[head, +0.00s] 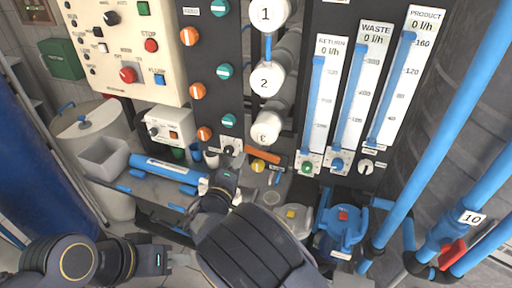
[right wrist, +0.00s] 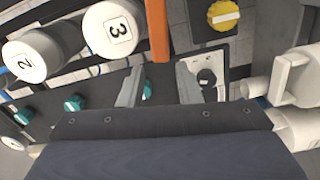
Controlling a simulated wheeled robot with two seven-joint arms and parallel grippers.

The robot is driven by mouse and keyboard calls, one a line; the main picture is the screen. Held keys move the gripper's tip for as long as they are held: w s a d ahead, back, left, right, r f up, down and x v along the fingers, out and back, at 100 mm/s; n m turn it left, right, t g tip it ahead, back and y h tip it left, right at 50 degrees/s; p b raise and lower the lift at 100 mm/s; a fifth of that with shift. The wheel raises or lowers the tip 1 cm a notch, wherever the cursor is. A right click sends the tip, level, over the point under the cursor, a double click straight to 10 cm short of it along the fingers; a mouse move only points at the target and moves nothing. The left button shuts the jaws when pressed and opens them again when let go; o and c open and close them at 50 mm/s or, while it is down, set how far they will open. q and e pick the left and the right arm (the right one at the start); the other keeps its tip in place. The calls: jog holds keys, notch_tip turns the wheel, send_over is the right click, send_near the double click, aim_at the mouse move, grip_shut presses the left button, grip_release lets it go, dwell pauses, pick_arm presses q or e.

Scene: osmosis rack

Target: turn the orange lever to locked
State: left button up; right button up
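The orange lever (head: 264,156) is a flat bar on the rack, below the white cylinder marked 3, slanting slightly down to the right in the head view. In the right wrist view the orange lever (right wrist: 158,30) runs down from the top edge, its lower end between the fingertips in the picture. My right gripper (right wrist: 158,72) is open, with nothing visibly held; contact with the lever cannot be made out. In the head view my right arm hides much of that gripper. My left gripper (head: 172,259) is low at the left, away from the lever; its finger gap is unclear.
A yellow knob (head: 258,167) sits just below the lever, and a black knob (head: 230,150) on a light plate is left of it. White numbered cylinders (head: 266,80) are above. Flow meters (head: 350,90) and blue pipes (head: 440,130) stand right. A grey bin (head: 103,157) is left.

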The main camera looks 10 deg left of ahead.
aim_at(246, 150)
jog(key=w, duration=0.2)
jog(key=w+p, duration=0.1)
jog(key=w, duration=0.1)
jog(key=w+d+p, duration=0.1)
jog(key=w, duration=0.1)
jog(key=shift+w, duration=0.3)
jog(key=shift+w+d+f, duration=0.1)
jog(key=shift+w+d, duration=0.05)
jog(key=shift+w, duration=0.35)
grip_shut()
